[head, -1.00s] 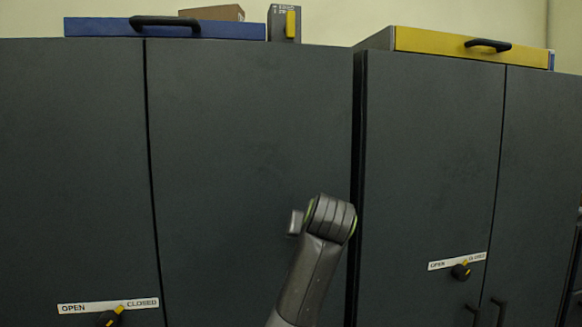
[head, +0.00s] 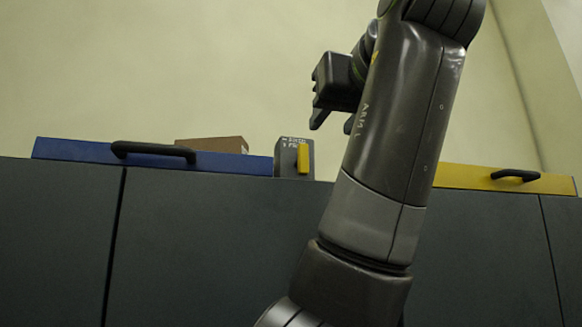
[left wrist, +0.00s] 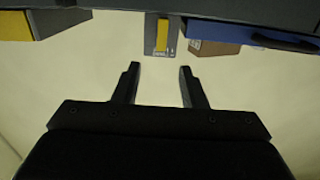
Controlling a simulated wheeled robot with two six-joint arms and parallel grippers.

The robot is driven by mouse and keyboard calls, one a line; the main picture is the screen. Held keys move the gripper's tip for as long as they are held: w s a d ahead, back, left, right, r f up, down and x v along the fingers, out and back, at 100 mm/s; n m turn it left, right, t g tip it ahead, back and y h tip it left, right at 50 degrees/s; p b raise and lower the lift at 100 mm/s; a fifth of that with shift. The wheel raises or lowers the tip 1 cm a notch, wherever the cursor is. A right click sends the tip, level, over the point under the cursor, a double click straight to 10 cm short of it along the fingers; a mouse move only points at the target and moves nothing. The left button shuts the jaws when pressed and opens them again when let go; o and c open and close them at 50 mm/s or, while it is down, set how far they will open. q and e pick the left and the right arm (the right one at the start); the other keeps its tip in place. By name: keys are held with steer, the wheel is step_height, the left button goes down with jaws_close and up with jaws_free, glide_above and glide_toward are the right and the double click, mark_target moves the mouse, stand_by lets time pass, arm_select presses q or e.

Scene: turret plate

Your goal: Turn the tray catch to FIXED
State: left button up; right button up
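The tray catch is a small grey block (head: 287,160) with a yellow lever (head: 303,159), on top of the dark cabinets. The lever stands upright; the small lettering beside it is too blurred to read surely. The block also shows in the left wrist view (left wrist: 151,34), upside down, with its yellow lever (left wrist: 162,34) ahead of the fingers. My left gripper (head: 333,124) is above and to the right of the block in the head view. In the left wrist view its fingers (left wrist: 157,75) are apart with nothing between them. My right gripper is not in view.
A blue tray (head: 75,150) with a black handle lies left of the block, with a brown box (head: 212,145) behind it. A yellow tray (head: 470,177) with a black handle lies to the right. The wall above the cabinets is bare.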

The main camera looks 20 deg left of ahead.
mark_target(304, 146)
arm_select(q)
steer(key=p+x, duration=0.2)
steer(key=x, duration=0.2)
steer(key=r+p+x, duration=0.1)
steer(key=p+x, duration=0.1)
steer(key=x, duration=0.3)
steer(key=p+x, duration=0.2)
steer(key=x, duration=0.2)
steer(key=shift+w+a+r+p, duration=0.2)
steer(key=shift+a+r+p, duration=0.15)
steer(key=shift+r, duration=0.05)
steer(key=shift+w+a+f, duration=0.15)
steer(key=shift+w+a, duration=0.2)
steer(key=shift+w, duration=0.3)
steer(key=shift+c, duration=0.6)
jaws_close()
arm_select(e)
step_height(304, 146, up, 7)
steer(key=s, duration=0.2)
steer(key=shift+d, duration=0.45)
